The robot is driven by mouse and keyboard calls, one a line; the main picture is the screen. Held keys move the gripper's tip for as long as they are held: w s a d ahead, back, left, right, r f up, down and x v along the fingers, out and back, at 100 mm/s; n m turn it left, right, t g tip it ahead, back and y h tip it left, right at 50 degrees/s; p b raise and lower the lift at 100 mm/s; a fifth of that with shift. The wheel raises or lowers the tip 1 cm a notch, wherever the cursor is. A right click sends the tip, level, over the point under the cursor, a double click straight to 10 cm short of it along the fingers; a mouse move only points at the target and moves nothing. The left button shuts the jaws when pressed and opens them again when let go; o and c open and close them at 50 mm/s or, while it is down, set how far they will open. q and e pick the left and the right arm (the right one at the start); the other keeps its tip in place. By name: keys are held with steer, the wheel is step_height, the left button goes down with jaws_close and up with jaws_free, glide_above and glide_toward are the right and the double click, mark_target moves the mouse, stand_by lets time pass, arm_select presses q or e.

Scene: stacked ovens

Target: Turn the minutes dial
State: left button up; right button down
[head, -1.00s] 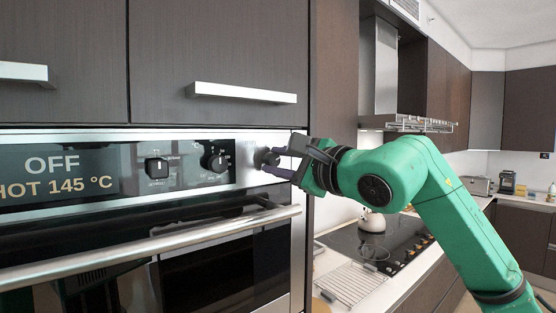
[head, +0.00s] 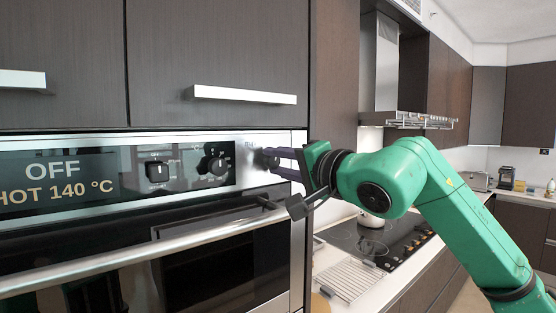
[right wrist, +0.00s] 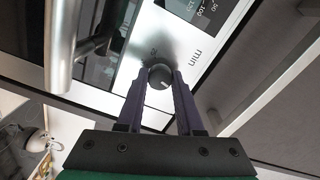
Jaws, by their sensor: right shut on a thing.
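The minutes dial (right wrist: 160,77) is a small dark round knob on the oven's steel front panel, beside the printed "min" in the right wrist view. In the head view the dial (head: 263,159) sits at the right end of the panel, partly hidden by my fingers. My right gripper (head: 276,161) comes in from the right and is shut on the dial. In the right wrist view the purple fingers of the right gripper (right wrist: 159,88) lie on either side of the dial. My left gripper is not in view.
Left of the dial are two other knobs (head: 157,171) (head: 213,164) and a display (head: 55,180) reading OFF and HOT 140 °C. The long oven handle (head: 150,246) runs below. A cabinet handle (head: 240,94) is above. A cooktop (head: 375,241) stands at the right.

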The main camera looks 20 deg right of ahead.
steer(key=shift+n, duration=1.3)
steer(key=shift+f, duration=0.1)
steer(key=c, duration=0.5)
jaws_free()
steer(key=shift+c, duration=0.2)
steer(key=b+v, duration=0.6)
steer(key=v, duration=0.8)
steer(key=shift+s, duration=0.25)
